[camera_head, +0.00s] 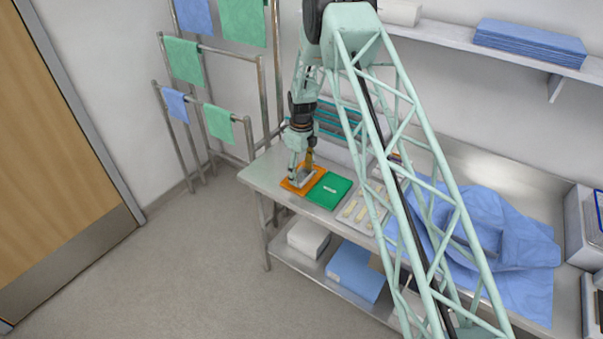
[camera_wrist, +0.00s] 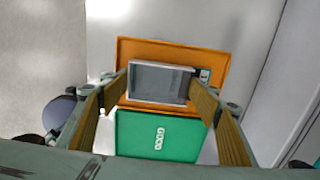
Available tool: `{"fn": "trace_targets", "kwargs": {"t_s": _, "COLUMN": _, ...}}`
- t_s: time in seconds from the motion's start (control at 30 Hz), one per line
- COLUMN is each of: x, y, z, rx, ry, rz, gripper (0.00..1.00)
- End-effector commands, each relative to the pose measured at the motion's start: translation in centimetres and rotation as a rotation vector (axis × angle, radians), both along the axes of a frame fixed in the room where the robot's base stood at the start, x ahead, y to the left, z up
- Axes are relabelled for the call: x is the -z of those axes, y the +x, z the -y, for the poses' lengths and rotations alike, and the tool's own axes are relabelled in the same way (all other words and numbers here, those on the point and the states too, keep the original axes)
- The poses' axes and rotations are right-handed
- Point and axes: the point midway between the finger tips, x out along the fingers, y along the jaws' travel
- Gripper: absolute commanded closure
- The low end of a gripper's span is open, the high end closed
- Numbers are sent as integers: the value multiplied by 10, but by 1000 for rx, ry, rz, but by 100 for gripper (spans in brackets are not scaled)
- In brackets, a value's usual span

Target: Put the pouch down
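The pouch (camera_wrist: 158,82) is a grey, clear-faced rectangle with a pale border. It sits between the two fingertips of my gripper (camera_wrist: 158,92), and its short sides meet the tan finger pads. In the head view my gripper (camera_head: 303,168) points down at the left end of the steel table, with the pouch (camera_head: 304,179) at its tips. The pouch is over the orange tray (camera_head: 288,184); I cannot tell whether it touches the tray. The orange tray also shows in the wrist view (camera_wrist: 215,50), with a small label partly hidden behind the right finger.
A green tray (camera_head: 329,190) marked GOOD lies right beside the orange one. A pale tray with several slim items (camera_head: 354,209) is further right, then crumpled blue drapes (camera_head: 500,240). A teal-slatted rack stands behind. Towel rails (camera_head: 250,100) stand left of the table.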

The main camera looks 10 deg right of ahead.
Motion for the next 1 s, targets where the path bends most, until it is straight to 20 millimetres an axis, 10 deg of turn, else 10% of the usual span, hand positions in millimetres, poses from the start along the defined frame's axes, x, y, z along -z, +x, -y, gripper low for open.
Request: {"fn": "trace_targets", "kwargs": {"t_s": 1.0, "x": 3, "y": 0, "z": 0, "rx": 0, "ry": 0, "rz": 0, "gripper": 30}}
